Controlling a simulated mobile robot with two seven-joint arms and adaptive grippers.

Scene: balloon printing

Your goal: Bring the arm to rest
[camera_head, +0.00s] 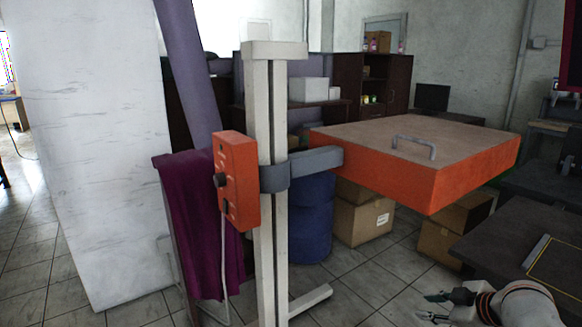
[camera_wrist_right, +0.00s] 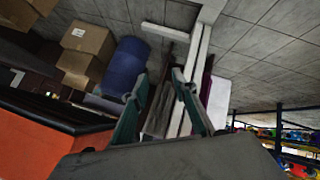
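My right gripper (camera_head: 432,308) shows at the bottom right of the head view, with dark fingers pointing left. It is in the air beside the dark table (camera_head: 510,235). In the right wrist view, its two greenish fingers (camera_wrist_right: 160,76) stand apart with nothing between them, so it is open and empty. Past the fingertips, the wrist view shows the white post of the press (camera_wrist_right: 195,70) and the floor. The orange press head (camera_head: 385,165) is above and behind the gripper in the head view. My left gripper is not in view.
The press's pale post (camera_head: 268,190) carries an orange control box (camera_head: 238,180). A blue barrel (camera_head: 305,220) and cardboard boxes (camera_head: 362,220) stand on the floor behind. A purple cloth (camera_head: 200,220) hangs at the left. Some tiled floor (camera_head: 365,290) is clear left of the gripper.

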